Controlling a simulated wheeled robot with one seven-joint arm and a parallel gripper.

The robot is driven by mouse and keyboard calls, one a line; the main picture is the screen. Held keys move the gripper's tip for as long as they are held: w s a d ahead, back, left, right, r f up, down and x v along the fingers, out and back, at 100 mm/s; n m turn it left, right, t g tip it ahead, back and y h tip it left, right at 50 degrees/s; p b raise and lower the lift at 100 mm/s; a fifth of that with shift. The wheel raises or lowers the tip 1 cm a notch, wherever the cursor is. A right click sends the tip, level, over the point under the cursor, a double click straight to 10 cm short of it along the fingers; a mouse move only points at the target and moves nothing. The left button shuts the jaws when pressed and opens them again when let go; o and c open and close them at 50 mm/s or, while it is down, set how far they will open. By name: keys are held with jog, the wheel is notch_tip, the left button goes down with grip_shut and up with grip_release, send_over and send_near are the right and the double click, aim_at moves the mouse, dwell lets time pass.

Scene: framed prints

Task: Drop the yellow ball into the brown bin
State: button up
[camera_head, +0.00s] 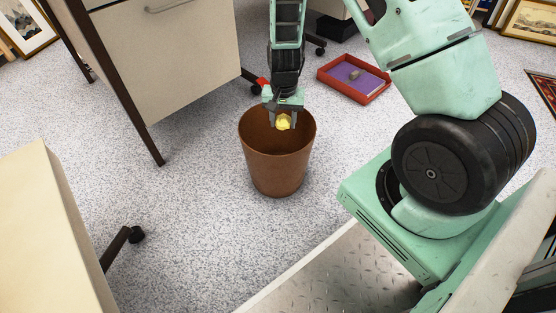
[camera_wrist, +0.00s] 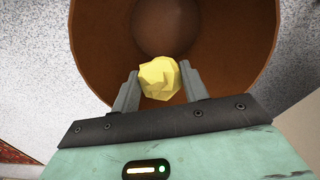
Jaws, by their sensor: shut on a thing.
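The yellow ball (camera_head: 283,122) is faceted and held between the fingertips of my gripper (camera_head: 283,116). The ball also shows in the wrist view (camera_wrist: 160,78), between the two grey fingers of the gripper (camera_wrist: 160,85). The brown bin (camera_head: 276,168) stands upright on the floor. In the head view the ball and fingertips overlap the bin's mouth. In the wrist view the bin (camera_wrist: 247,45) opens below the ball, with its round bottom visible behind it. The exact height of the ball over the rim is hard to tell.
A beige drawer cabinet (camera_head: 165,60) stands left of the bin. A red tray (camera_head: 355,78) with a purple bottom and a small grey object lies behind right. A beige surface (camera_head: 45,235) is at the lower left. Speckled floor is clear in front of the bin.

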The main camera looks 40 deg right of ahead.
jog(key=o, duration=1)
jog(key=shift+o, duration=0.2)
notch_tip(320, 180, up, 17)
jog(key=p, duration=0.9)
jog(key=shift+r, duration=0.2)
